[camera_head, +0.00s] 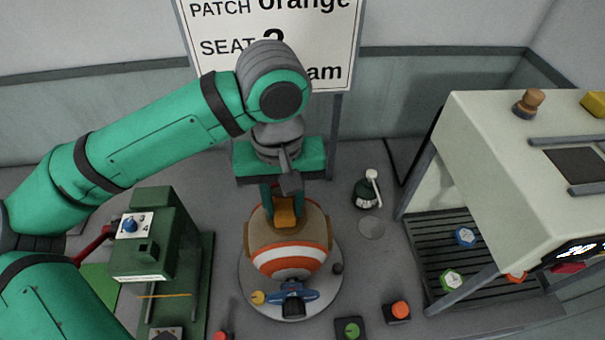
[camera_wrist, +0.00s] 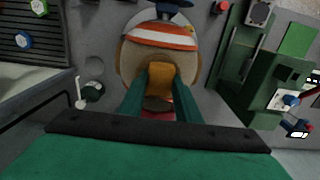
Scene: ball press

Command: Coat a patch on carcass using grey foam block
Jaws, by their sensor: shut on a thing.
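The carcass (camera_head: 314,222) is a tan ball with orange and white bands. It rests on a round grey plate (camera_head: 257,293) and also shows in the wrist view (camera_wrist: 132,62). My gripper (camera_head: 283,205) is over the far upper side of the ball, pointing down. Its green fingers are shut on an orange-brown block (camera_wrist: 161,78), which appears to meet the ball's surface. I cannot make out grey foam on this block. A dark oval (camera_wrist: 157,104) shows between the fingers. The fingers and block hide the surface beneath them.
A green machine (camera_head: 160,235) stands left of the ball. A dark green pot (camera_head: 366,194) stands behind right. Green and orange buttons (camera_head: 398,310) sit in front.

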